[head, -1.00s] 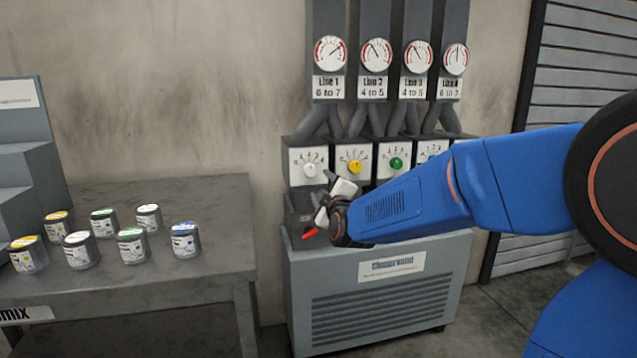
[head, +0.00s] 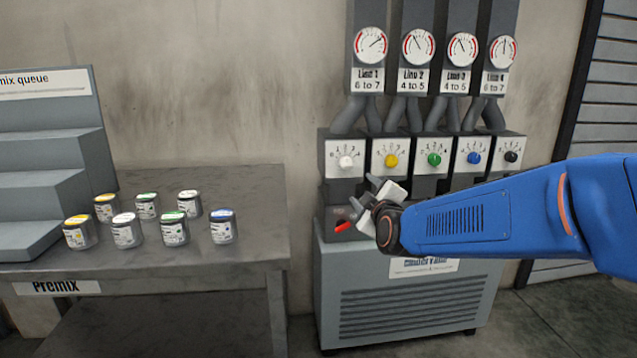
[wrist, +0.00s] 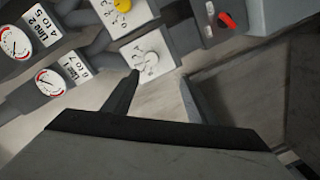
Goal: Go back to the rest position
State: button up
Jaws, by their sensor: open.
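In the head view, the red switch (head: 342,227) shows at the left of the gripper. My blue arm reaches in from the right and covers part of the machine's front.
Several dials, with white (head: 346,162), yellow (head: 391,161), green (head: 434,160), blue (head: 474,158) and black (head: 511,157) knobs, sit under gauges (head: 370,45). A table (head: 262,225) at left holds several paint cans (head: 223,227).

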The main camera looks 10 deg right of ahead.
jog(key=s+d+f+m+g, duration=0.2)
jog(key=s+f+m+g, duration=0.1)
jog(key=s, duration=0.9)
jog(key=s+d+f+m+g, duration=0.2)
jog(key=s+f+m+g, duration=0.2)
jog(key=s, duration=0.9)
jog(key=s+d+f+m+g, duration=0.2)
jog(key=s+f+m+g, duration=0.2)
jog(key=s+f, duration=0.4)
jog(key=s+g, duration=0.1)
jog(key=s, duration=0.3)
jog(key=shift+s+d+f, duration=0.25)
jog(key=shift+d+f, duration=0.05)
jog(key=shift+f, duration=0.05)
jog(key=shift+w, duration=0.1)
